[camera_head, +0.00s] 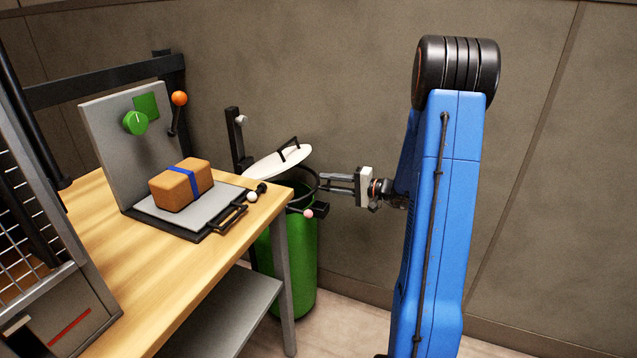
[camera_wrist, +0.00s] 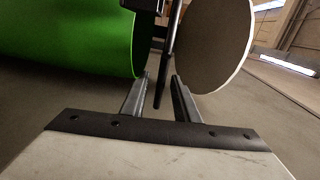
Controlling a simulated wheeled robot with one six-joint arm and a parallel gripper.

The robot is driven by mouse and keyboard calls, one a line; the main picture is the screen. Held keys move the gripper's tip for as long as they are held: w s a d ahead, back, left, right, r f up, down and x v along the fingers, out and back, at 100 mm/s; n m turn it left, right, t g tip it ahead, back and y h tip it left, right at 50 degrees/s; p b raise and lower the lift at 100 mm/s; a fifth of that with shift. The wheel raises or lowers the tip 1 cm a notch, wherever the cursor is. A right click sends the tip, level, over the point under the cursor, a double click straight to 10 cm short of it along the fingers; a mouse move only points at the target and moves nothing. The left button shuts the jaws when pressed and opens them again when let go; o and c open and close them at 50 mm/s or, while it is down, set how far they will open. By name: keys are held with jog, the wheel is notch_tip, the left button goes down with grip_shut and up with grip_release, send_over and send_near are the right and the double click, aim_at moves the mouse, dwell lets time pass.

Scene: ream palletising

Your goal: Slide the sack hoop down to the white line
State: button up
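The dark sack hoop (camera_head: 316,187) is a thin ring at the mouth of the green sack (camera_head: 304,262), beside the table. A round white lid (camera_head: 268,163) with a black handle tilts above it. My gripper (camera_head: 322,183) points left at the hoop's right side, its fingers apart. In the wrist view, the hoop shows as a dark bar (camera_wrist: 169,55) reaching between the open fingers (camera_wrist: 161,77), with a gap visible on both sides. The green sack (camera_wrist: 70,35) is at left and the lid (camera_wrist: 212,45) at right. I cannot make out a white line.
A black post (camera_head: 235,140) stands behind the lid. The wooden table (camera_head: 150,270) at left carries a grey panel with a green knob and orange-tipped lever, and a brown parcel (camera_head: 180,186) on a grey plate. A pink ball (camera_head: 309,213) sits near the hoop. The wall is close behind.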

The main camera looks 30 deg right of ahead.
jog(key=shift+x, duration=2.05)
